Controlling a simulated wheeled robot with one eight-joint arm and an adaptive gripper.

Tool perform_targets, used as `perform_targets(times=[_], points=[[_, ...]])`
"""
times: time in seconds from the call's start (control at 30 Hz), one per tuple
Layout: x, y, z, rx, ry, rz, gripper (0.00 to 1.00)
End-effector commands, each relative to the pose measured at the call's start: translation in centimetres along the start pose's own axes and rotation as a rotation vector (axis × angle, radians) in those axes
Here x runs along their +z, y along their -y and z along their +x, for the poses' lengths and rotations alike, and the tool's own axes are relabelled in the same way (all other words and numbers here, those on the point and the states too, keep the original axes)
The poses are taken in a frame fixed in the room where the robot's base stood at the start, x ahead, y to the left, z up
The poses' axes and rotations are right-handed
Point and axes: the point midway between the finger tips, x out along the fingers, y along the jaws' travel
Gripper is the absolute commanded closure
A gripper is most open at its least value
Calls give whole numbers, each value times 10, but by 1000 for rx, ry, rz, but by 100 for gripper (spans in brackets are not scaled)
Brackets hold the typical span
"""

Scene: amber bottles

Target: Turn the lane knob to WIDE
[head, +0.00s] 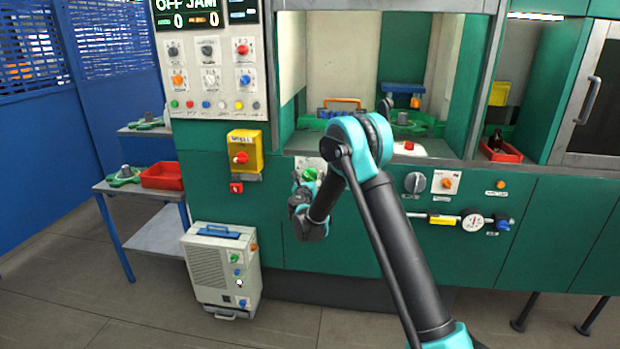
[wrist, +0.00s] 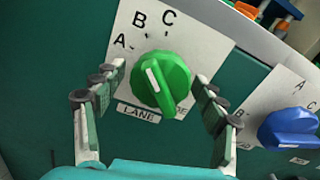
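The lane knob (wrist: 163,82) is green, on a white plate marked A, B and C, with a "LANE" label below it. A white line on the knob points up and slightly left, roughly between A and B. I cannot read WIDE on the plate; some text at the lower right is partly hidden by the knob. My gripper (wrist: 157,76) is open, with one finger on each side of the knob and visible gaps between them and it. In the head view the green knob (head: 309,175) shows just above my gripper (head: 301,192).
A blue knob (wrist: 290,128) on its own plate sits right of the lane knob. In the head view a yellow box with a red knob (head: 241,157) is to the left, and a grey knob (head: 413,182) is to the right. A grey cabinet (head: 205,268) stands on the floor.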

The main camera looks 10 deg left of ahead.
Motion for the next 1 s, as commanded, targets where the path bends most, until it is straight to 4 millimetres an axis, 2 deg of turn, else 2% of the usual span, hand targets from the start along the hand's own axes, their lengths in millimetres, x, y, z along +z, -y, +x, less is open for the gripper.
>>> perform_targets(times=[0.03, 0.33, 0.67, 1.0], points=[[0, 0, 0, 0, 0, 0, 39], [0, 0, 0, 0, 0, 0, 76], [0, 0, 0, 0, 0, 51, 76], [0, -1, 0, 0, 0, 289, 76]])
